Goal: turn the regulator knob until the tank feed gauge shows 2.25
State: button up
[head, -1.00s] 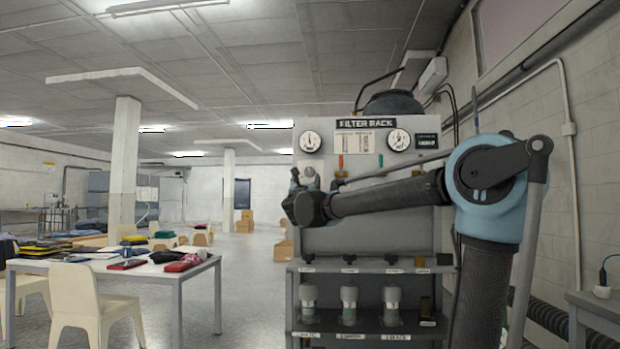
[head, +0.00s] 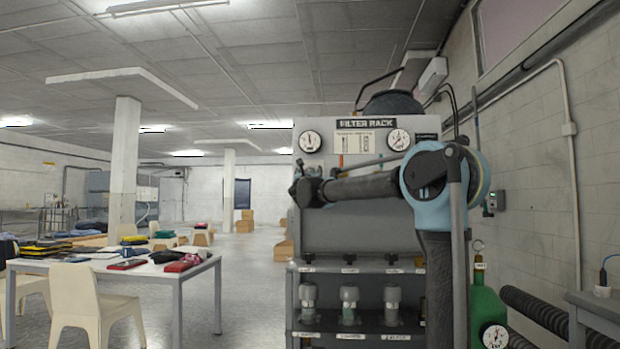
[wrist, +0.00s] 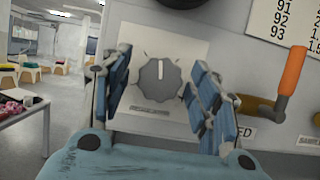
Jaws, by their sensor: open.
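The regulator knob (wrist: 159,82) is grey and scalloped, with a white pointer mark facing up, on a pale plate (wrist: 190,48) in the wrist view. My gripper (wrist: 157,68) is open, with one blue finger on each side of the knob and a visible gap to each; I cannot tell how deep the fingers reach. In the head view my gripper (head: 299,187) is at the left of the filter rack panel and hides the knob. Two round white gauges, left (head: 310,141) and right (head: 398,139), sit on the panel. Their readings and labels are too small to read.
An orange-handled valve (wrist: 292,72) sticks out right of the knob. A green tank (head: 487,305) with a dial (head: 495,336) stands right of the rack. Filter canisters (head: 349,300) stand on the lower shelf.

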jog(key=c, duration=1.1)
jog(key=m+h, duration=0.2)
jog(key=m, duration=0.2)
jog(key=shift+a+m, duration=0.15)
jog(key=shift+m, duration=0.15)
jog(key=m+g+h, duration=0.1)
jog(key=m+h, duration=0.1)
jog(key=m, duration=0.1)
jog(key=o, duration=1.1)
